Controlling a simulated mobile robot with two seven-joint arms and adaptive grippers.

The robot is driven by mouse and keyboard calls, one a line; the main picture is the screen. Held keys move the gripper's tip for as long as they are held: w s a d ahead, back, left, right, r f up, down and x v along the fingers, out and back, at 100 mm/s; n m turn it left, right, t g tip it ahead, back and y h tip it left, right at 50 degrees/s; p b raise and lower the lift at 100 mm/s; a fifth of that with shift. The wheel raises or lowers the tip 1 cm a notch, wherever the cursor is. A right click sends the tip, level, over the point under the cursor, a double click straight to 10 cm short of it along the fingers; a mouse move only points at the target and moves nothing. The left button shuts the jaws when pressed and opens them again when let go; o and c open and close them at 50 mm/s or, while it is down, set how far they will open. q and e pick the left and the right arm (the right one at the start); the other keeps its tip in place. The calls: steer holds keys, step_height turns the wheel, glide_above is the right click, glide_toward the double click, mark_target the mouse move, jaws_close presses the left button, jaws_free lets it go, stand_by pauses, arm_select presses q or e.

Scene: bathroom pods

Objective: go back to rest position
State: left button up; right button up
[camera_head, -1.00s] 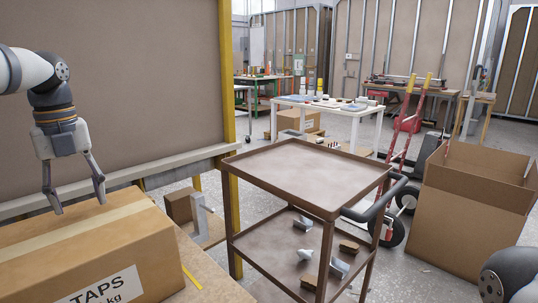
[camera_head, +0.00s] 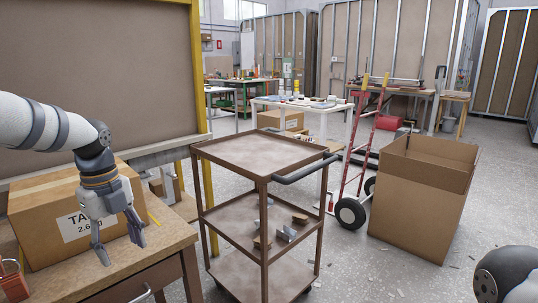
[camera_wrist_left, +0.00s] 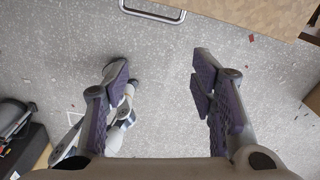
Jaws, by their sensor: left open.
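My left gripper (camera_head: 119,243) is open and empty in the head view. It hangs pointing down in front of the taped cardboard box (camera_head: 45,215), near the front of the wooden table (camera_head: 115,268).
A brown three-shelf cart (camera_head: 262,150) stands right of the table, its top bare and small pieces on its middle shelf. A red hand truck (camera_head: 362,150) and an open cardboard box (camera_head: 424,195) stand further right. A red padlock-like item (camera_head: 13,283) is at lower left.

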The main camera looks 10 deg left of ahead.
arm_select(q)
steer(key=s+d+f+n+g+h, duration=0.1)
steer(key=s+d+f+n, duration=0.45)
steer(key=f, duration=0.65)
steer(key=s+d+f+n, duration=0.4)
steer(key=s+d+f, duration=0.25)
steer(key=f, duration=0.45)
steer(key=s+d+f+n+g, duration=0.1)
steer(key=s+f+n, duration=0.2)
steer(key=s, duration=0.4)
steer(key=s+d+f+n, duration=0.1)
steer(key=s+f+n, duration=0.25)
steer(key=s, duration=0.35)
steer(key=s+a+r+n+y, duration=0.1)
steer(key=s+n, duration=0.6)
steer(key=s, duration=0.7)
steer(key=shift+s+a+r+n, duration=0.15)
steer(key=shift+a+r+n, duration=0.15)
steer(key=shift+a, duration=0.25)
